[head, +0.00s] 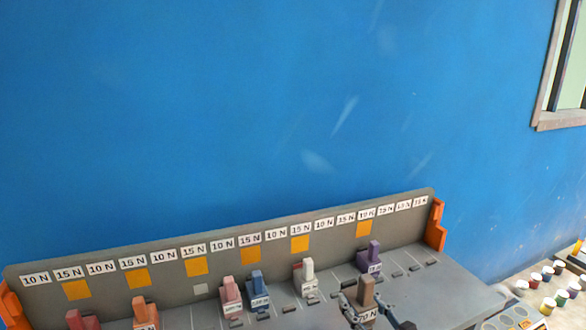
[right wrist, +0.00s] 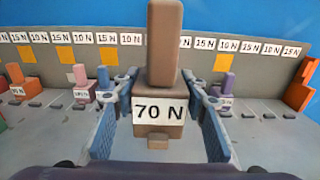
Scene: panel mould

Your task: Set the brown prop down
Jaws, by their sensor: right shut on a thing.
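The brown prop (head: 366,291) is a block with a narrow upright post and a white "70 N" label. It stands upright at the lower right of the head view, over the grey mould bed (head: 425,285). My right gripper (head: 369,312) is shut on it. In the right wrist view the prop (right wrist: 164,50) fills the middle, with the blue fingers of my right gripper (right wrist: 160,117) on either side of its wide base. Whether its underside touches the bed cannot be told. My left gripper is not in view.
Other props stand in a row along the bed: purple (head: 370,254), white (head: 304,275), blue (head: 258,287) and pink (head: 231,291). A grey back panel (head: 120,258) with "10 N" and "15 N" labels rises behind. Paint pots (head: 548,305) stand at the far right.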

